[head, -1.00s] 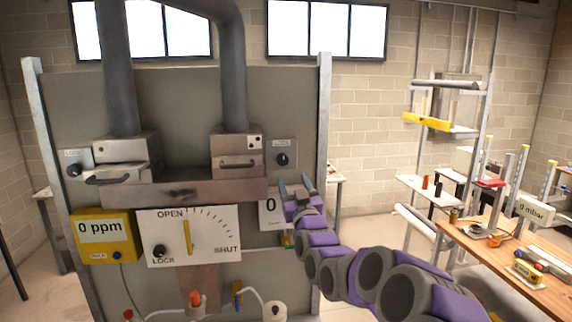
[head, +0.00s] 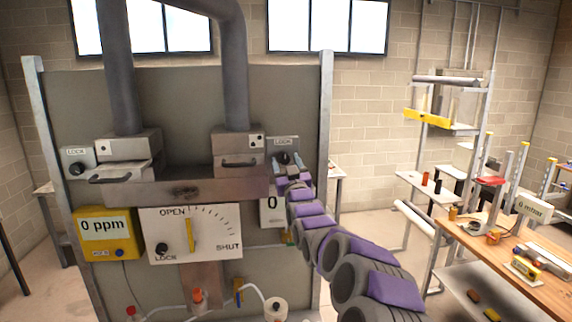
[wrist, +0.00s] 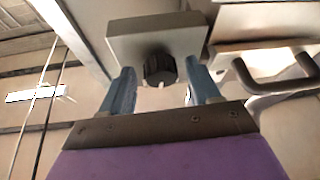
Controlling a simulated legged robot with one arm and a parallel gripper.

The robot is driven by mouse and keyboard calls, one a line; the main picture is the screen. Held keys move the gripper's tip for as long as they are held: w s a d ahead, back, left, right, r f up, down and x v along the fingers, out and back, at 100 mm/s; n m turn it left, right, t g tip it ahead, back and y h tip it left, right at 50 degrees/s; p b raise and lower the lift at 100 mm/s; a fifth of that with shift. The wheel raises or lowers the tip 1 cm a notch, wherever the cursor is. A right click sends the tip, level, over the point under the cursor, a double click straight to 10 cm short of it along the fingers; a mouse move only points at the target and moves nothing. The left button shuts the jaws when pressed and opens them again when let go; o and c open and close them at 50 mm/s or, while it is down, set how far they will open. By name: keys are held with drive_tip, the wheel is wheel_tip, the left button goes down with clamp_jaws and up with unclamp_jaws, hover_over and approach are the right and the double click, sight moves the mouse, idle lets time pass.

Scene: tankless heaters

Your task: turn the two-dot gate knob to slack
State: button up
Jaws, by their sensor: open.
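The two-dot gate (head: 238,142) is the right metal box under the right duct, with two black dots on its label. Its knob (head: 285,158) is black and round, on a small grey plate marked LOCK to the right of the gate. The knob also shows in the wrist view (wrist: 160,69), with a pale mark at its lower edge. My gripper (head: 288,166) is open and empty, with blue fingers pointing up at the knob. In the wrist view the knob appears between the two fingertips, with a gap on each side; I cannot tell whether the fingers reach around it.
A one-dot gate (head: 128,148) with its own LOCK knob (head: 76,168) is at the left. Below are a white dial panel (head: 222,222) with a yellow pointer and a yellow ppm meter (head: 106,232). The gate's handle (wrist: 275,85) lies close right of my fingers.

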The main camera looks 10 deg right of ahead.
drive_tip(key=shift+a, duration=0.1)
drive_tip(key=shift+c, duration=0.4)
drive_tip(key=c, duration=1)
drive_tip(key=shift+o, duration=0.2)
drive_tip(key=shift+f+m+h+b, duration=0.1)
drive_tip(key=shift+m+h+b, duration=0.5)
drive_tip(key=shift+m, duration=0.5)
drive_tip(key=o, duration=1)
drive_tip(key=shift+o, duration=0.2)
drive_tip(key=b+v, duration=0.2)
drive_tip(key=v, duration=1.5)
drive_tip(key=shift+f, duration=0.2)
drive_tip(key=shift+s, duration=0.15)
